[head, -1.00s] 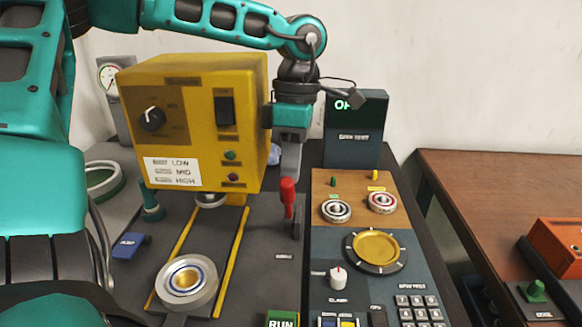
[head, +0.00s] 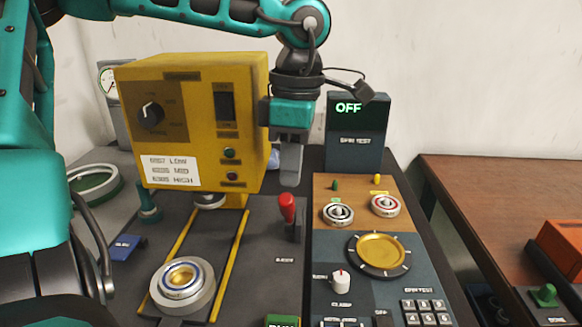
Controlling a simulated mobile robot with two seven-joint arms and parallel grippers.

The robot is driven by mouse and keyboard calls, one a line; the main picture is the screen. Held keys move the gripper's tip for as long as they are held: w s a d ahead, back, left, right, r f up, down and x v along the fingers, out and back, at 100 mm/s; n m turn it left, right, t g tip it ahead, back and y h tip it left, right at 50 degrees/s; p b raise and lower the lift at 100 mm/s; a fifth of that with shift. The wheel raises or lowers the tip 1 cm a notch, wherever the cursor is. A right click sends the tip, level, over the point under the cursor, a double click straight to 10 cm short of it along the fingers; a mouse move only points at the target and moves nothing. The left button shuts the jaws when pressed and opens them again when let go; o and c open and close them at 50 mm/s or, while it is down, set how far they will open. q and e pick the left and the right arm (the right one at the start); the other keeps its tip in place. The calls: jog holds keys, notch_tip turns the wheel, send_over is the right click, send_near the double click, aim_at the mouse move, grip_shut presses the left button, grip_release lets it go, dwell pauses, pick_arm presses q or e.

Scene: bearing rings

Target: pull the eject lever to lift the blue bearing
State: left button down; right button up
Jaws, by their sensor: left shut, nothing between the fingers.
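The blue bearing (head: 182,277), a ring with a blue band and a brass-coloured centre, sits in a round grey seat (head: 183,301) at the front left of the bench. It looks slightly raised above the seat's rim. The eject lever (head: 287,208) has a red handle on a dark mount, right of the yellow rails. My left gripper (head: 291,182) points down just above and behind the red handle. Its fingers are shut and hold nothing. I cannot tell whether the fingertips touch the handle. My right gripper is not in view.
A yellow control box (head: 190,120) stands close left of my left gripper. A display reading OFF (head: 357,125) stands behind. To the right are two bearings (head: 338,213) on an orange-brown panel, a brass-coloured disc (head: 379,254) and a keypad (head: 426,312).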

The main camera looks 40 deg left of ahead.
pick_arm(q)
notch_tip(320, 180, up, 11)
jog(key=p, duration=0.2)
jog(key=shift+w, duration=0.35)
jog(key=shift+p, duration=0.3)
